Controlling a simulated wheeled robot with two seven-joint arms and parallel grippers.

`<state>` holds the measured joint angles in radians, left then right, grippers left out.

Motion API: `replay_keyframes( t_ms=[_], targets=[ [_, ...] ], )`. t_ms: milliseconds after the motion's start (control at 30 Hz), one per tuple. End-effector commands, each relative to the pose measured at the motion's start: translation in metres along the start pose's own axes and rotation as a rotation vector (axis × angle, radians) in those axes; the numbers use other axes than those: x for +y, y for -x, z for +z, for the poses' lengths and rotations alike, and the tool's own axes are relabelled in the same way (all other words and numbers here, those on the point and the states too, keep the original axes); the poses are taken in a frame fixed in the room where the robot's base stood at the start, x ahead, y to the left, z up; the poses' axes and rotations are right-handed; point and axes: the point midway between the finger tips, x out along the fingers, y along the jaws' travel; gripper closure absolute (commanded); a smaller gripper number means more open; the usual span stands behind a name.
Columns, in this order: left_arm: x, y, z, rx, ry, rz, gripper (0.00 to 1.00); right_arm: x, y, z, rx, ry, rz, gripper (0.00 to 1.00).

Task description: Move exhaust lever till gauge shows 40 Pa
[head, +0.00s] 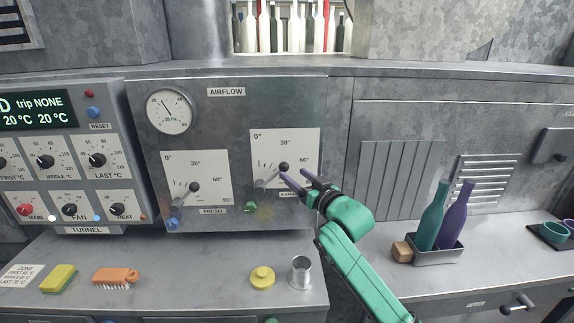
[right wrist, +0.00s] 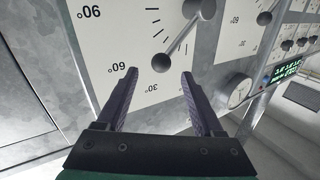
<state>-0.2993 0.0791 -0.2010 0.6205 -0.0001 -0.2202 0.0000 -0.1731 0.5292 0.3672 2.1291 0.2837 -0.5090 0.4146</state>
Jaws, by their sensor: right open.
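The exhaust lever (head: 284,167) has a dark round knob on a white scale plate marked 0°, 30° and 60°, on the right of the AIRFLOW panel. The knob also shows in the right wrist view (right wrist: 161,62), between and just beyond the fingertips. My right gripper (head: 292,174) is open around or just short of the knob; contact cannot be told. The round gauge (head: 169,110) is at the panel's upper left. Its needle points up and left; its small figures are hard to read. My left gripper is not in view.
The fresh lever (head: 194,187) is left of the exhaust lever. Below are a yellow knobbed piece (head: 262,277) and a metal cup (head: 300,272) on the counter. A brush (head: 115,276) and a sponge (head: 60,279) lie left. Bottles (head: 430,217) stand in a tray at right.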

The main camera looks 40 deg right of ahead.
Motion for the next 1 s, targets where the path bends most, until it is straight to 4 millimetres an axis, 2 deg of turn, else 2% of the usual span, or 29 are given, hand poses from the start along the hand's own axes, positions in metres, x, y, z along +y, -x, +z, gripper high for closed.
replay_keyframes(
  t_ms=[100,200,333,533,667,700,733,1000],
  targets=[
    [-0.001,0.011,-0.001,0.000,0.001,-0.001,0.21,0.000,-0.028,-0.004,0.001,0.000,0.001,0.31],
    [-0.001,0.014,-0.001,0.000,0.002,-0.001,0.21,0.000,-0.044,-0.002,0.001,-0.001,0.000,0.31],
    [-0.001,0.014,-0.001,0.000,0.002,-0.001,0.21,0.000,-0.052,0.000,-0.001,0.000,0.001,0.31],
    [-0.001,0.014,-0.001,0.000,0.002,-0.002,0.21,0.000,-0.052,0.001,-0.002,0.001,0.000,0.31],
    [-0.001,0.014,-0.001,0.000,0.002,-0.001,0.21,0.000,-0.052,0.001,-0.002,0.001,0.000,0.81],
    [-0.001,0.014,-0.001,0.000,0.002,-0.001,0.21,0.000,-0.052,0.001,-0.002,0.001,0.000,0.96],
    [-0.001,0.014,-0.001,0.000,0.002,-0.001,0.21,0.000,-0.052,0.001,-0.002,0.001,0.000,1.00],
    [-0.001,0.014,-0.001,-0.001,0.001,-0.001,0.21,0.000,-0.051,0.001,-0.002,0.000,0.000,1.00]
  ],
)
